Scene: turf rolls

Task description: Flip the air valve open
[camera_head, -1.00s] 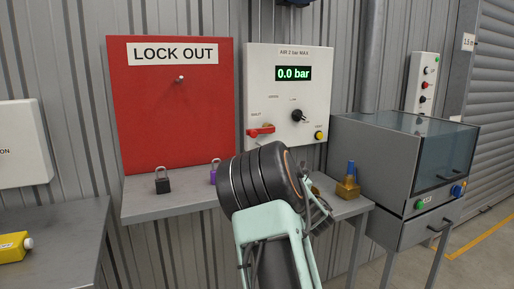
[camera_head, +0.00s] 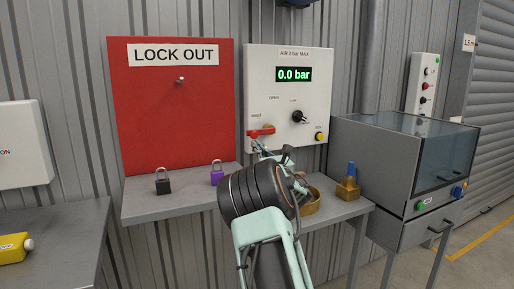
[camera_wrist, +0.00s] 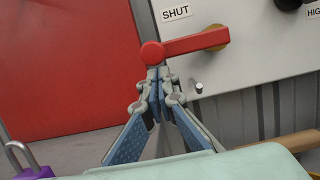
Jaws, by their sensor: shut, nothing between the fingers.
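The air valve's red lever (camera_head: 260,133) is on the white air panel (camera_head: 316,60) and lies roughly level, its knob end to the left below the SHUT label. In the wrist view the lever (camera_wrist: 193,43) runs from its brass pivot (camera_wrist: 216,37) to the red knob. My gripper (camera_wrist: 156,74) is shut and empty, its fingertips just under the knob end; I cannot tell if they touch. In the head view my gripper (camera_head: 257,146) shows small below the lever. The display (camera_head: 293,74) reads 0.0 bar.
A red LOCK OUT board (camera_head: 175,110) stands left of the panel. A grey cabinet (camera_head: 385,160) stands at right.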

